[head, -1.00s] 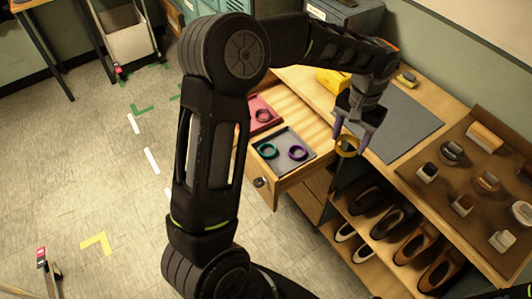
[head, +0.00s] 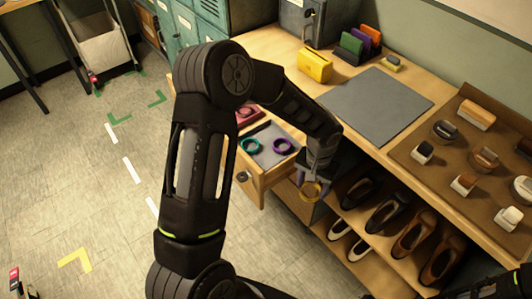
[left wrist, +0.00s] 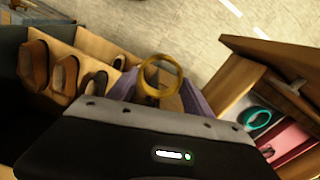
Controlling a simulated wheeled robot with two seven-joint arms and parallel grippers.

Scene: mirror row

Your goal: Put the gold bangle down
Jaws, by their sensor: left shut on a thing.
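The gold bangle (head: 311,198) is held in my left gripper (head: 312,187), off the table, just right of the open drawer's front corner and in front of the shoe shelves. In the left wrist view the gold bangle (left wrist: 160,57) stands between the two purple fingers, which are shut on it. In the open drawer (head: 262,181), a grey tray (head: 267,132) holds a teal bangle (head: 244,150) and a purple bangle (head: 276,149). A red bangle (head: 246,112) lies in a pink tray behind, partly hidden by my arm. My right gripper does not show.
The tabletop has a grey mat (head: 375,105), a yellow box (head: 314,66) and a brown board (head: 415,170) with several mounted items. Shoes (head: 410,236) stand on open shelves below the table edge. The mat is bare.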

